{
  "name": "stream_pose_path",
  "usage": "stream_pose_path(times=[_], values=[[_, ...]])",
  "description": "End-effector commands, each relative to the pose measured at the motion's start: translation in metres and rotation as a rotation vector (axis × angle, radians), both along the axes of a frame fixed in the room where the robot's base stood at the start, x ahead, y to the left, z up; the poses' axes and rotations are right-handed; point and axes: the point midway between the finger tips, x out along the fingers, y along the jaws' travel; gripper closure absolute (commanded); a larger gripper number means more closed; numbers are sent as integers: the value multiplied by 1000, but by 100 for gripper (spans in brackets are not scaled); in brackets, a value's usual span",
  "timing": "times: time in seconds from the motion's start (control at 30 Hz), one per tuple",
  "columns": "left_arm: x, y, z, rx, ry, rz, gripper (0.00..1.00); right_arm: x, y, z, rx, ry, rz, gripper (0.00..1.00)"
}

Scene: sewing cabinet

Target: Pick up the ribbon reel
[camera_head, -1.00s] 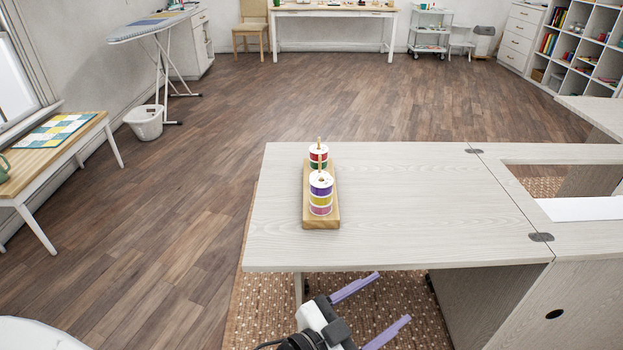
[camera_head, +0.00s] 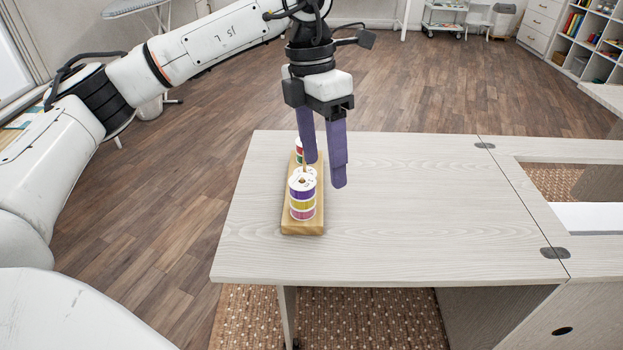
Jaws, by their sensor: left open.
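Ribbon reels are stacked on two pegs of a wooden stand (camera_head: 304,230) on the table's left part. The front stack has a purple reel (camera_head: 301,192) on top, a yellow reel (camera_head: 302,204) and a pink reel (camera_head: 303,214) below. The back stack (camera_head: 298,153), with red and green ribbon, is mostly hidden behind my left gripper's finger. My left gripper (camera_head: 324,174) is open and empty, with purple fingers pointing down. It hangs at the back stack, right of and behind the front stack. I cannot tell whether it touches a reel. My right gripper is out of view.
The pale wood table (camera_head: 410,210) is clear right of the stand. It has hinges and a cut-out with a white panel (camera_head: 590,217) on the right. A woven rug (camera_head: 330,318) lies beneath. Shelves (camera_head: 590,45) stand far right.

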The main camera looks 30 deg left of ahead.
Motion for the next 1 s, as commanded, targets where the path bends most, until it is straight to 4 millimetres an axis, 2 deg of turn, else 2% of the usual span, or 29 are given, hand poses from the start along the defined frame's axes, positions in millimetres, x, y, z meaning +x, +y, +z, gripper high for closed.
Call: stream_pose_path(times=[0.03,0.1,0.2,0.4,0.67,0.9,1.0], values=[[2,21,12,61,-16,31,37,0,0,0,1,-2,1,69],[2,40,22,119,-22,58,37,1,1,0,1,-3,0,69],[1,53,22,159,-23,81,37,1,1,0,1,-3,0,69],[1,55,-7,166,-22,82,37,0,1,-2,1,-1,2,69],[3,54,-29,163,-23,81,37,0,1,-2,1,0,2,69],[9,53,-64,161,-23,81,37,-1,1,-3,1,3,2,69],[9,53,-72,160,-25,81,37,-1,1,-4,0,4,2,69]])
